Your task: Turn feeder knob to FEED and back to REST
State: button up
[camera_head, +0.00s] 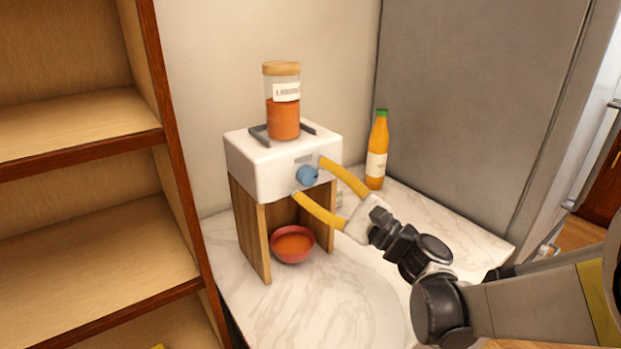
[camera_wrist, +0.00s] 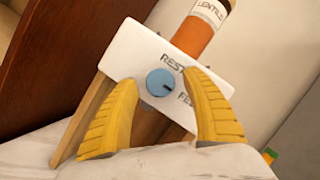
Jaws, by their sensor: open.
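The blue round feeder knob (camera_head: 307,175) is on the front of the white feeder box (camera_head: 255,165). In the wrist view, the knob (camera_wrist: 155,84) has a short dark mark on its right side, with REST printed above right and FEED at lower right. I cannot tell exactly which label the mark meets. My gripper (camera_head: 309,178) is open, its yellow fingers on either side of the knob with visible gaps. The gripper (camera_wrist: 159,77) also shows in the wrist view. A jar of orange lentils (camera_head: 284,118) stands upright on the box.
A red bowl (camera_head: 293,258) with orange contents sits under the feeder between wooden side panels (camera_head: 250,230). An orange bottle (camera_head: 377,150) stands behind right on the marble counter (camera_head: 245,300). A wooden shelf (camera_head: 80,140) is close on the left, a grey panel (camera_head: 460,100) at right.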

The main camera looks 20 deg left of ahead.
jog(key=v, duration=1.1)
